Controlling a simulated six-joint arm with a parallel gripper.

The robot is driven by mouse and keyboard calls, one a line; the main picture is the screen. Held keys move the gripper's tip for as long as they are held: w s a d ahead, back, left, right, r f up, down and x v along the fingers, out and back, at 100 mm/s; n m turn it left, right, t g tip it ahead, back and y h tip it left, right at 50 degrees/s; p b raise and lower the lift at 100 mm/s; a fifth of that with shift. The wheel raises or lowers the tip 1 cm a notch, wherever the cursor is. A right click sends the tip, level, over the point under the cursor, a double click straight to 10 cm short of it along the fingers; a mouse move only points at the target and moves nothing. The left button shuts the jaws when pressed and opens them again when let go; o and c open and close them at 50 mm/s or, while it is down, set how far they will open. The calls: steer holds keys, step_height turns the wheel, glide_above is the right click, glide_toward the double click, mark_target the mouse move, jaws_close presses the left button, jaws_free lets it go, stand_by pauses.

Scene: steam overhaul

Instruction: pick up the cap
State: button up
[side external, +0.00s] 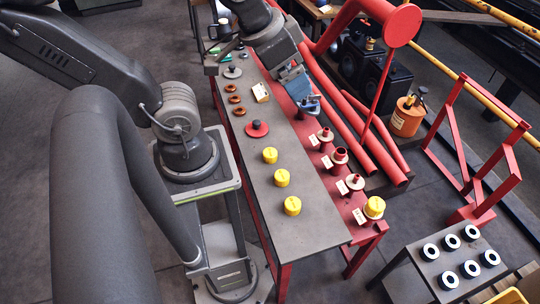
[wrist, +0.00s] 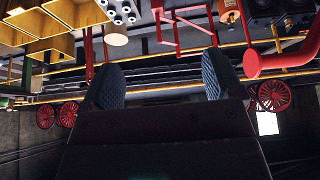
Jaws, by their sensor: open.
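Three yellow caps stand in a row on the grey bench top: the far cap (side external: 270,155), the middle cap (side external: 281,178) and the near cap (side external: 292,206). Another yellow cap (side external: 375,207) sits on the nearest stub of the red rail. My gripper (side external: 295,90) is above the far part of the rail, well away from all the yellow caps. In the wrist view my gripper (wrist: 162,78) has its two blue-grey fingers apart with nothing between them. No yellow cap can be made out clearly between the fingers there.
Several flanged stubs, one the red stub (side external: 340,155), stand along the rail. A small blue part (side external: 309,103) is close below my gripper. A red disc with a dark knob (side external: 257,128) and brown rings (side external: 239,111) lie on the bench. Red pipes (side external: 350,130) run alongside.

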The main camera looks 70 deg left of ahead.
steer(key=w+a+f+n, duration=0.3)
steer(key=w+f+n, duration=0.1)
steer(key=w+f, duration=0.4)
steer(key=n+g+y, duration=0.4)
steer(key=n+g, duration=0.1)
steer(key=n, duration=0.8)
glide_toward(270, 152)
steer(key=shift+y, duration=0.3)
steer(key=x, duration=0.4)
steer(key=shift+s+d+f, duration=0.1)
steer(key=shift+s+f, duration=0.2)
steer(key=shift+f, duration=0.2)
steer(key=shift+w+x, duration=0.15)
steer(key=shift+x, duration=1.25)
steer(key=shift+w+x, duration=0.1)
steer(key=shift+x, duration=1.3)
steer(key=shift+c, duration=0.4)
